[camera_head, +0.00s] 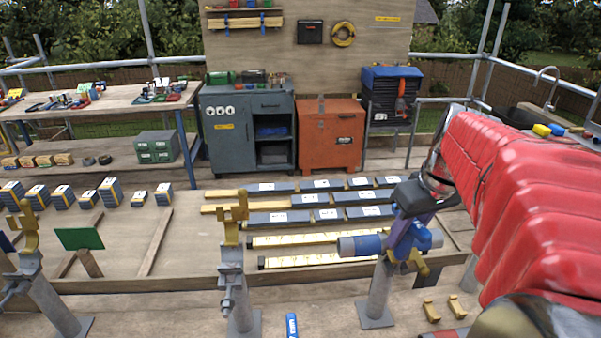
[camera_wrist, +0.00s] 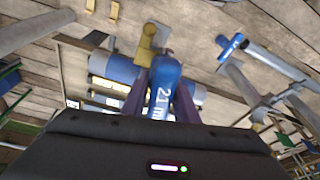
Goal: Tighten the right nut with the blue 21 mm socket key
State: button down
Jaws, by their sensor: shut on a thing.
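My gripper (camera_head: 408,232) is at the right post, its purple fingers closed on the blue socket key (camera_head: 428,238). In the wrist view the key's blue handle (camera_wrist: 163,88), marked "21 m", shows between the fingers. A grey cylinder with a blue band (camera_head: 360,244) sticks out to the left of the fingers; I cannot tell whether it belongs to the key. The right post (camera_head: 377,295) stands upright under the gripper, with a gold clamp (camera_head: 412,263) at its top. The right nut is not distinguishable, hidden by gripper and key.
A middle post (camera_head: 240,295) and a left post (camera_head: 45,285) carry gold clamps. Another blue item (camera_head: 292,325) is at the near edge. Two gold brackets (camera_head: 431,312) lie right of the right post. Slate-grey and yellow-wood strips (camera_head: 305,240) lie behind.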

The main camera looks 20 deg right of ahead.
jog(key=m+h, duration=0.1)
jog(key=m, duration=0.4)
jog(key=shift+m, duration=0.4)
jog(key=shift+d+m+g+h, duration=0.1)
jog(key=shift+m+g+h, duration=0.2)
jog(key=shift+m, duration=1.15)
jog(key=shift+d+m+g+h, duration=0.15)
jog(key=shift+m+h, duration=0.25)
jog(key=shift+m, duration=1.05)
jog(key=shift+s+a, duration=0.1)
jog(key=shift+n, duration=0.4)
jog(key=shift+r, duration=2.95)
